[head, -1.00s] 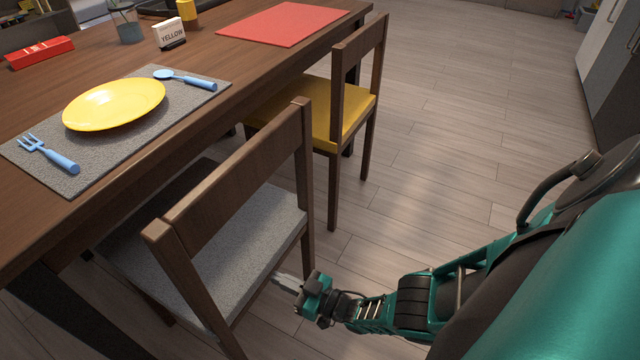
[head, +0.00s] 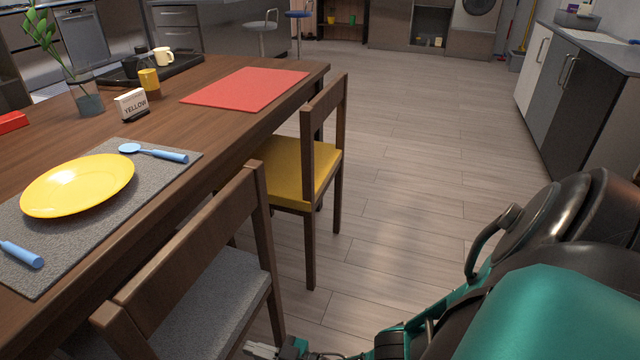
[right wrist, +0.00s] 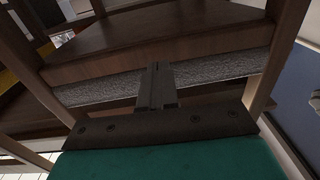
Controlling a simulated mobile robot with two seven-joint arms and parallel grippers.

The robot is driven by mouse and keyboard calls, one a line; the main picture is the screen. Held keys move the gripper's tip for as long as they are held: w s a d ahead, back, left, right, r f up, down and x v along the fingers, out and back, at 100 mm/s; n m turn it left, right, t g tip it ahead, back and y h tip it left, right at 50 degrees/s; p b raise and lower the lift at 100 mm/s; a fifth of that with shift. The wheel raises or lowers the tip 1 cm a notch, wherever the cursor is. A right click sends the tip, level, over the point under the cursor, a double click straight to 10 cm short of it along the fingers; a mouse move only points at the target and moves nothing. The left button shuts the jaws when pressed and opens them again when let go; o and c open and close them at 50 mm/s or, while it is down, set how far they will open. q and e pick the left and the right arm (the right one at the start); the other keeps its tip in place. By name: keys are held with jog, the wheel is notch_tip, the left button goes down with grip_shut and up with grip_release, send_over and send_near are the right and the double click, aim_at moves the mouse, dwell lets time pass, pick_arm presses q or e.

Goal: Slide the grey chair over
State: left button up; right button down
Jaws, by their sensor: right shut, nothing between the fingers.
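The grey chair (head: 208,304) has a wooden frame and a grey seat pad, and stands at the near side of the table, its seat partly under the tabletop. Its backrest (head: 190,250) faces me. My right gripper (head: 262,350) is low at the bottom edge of the head view, beside the chair's right side. In the right wrist view the shut, empty fingers (right wrist: 157,85) point at the grey seat's edge (right wrist: 215,68), between two wooden legs. I cannot tell whether they touch it. My left gripper is not in view.
A yellow-seated chair (head: 285,170) stands just beyond the grey one. Open floor (head: 420,170) lies to the right, with cabinets (head: 570,95) beyond.

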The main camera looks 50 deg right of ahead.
jog(key=p+v, duration=0.1)
jog(key=v, duration=0.7)
jog(key=shift+s+d, duration=0.2)
jog(key=shift+s, duration=0.1)
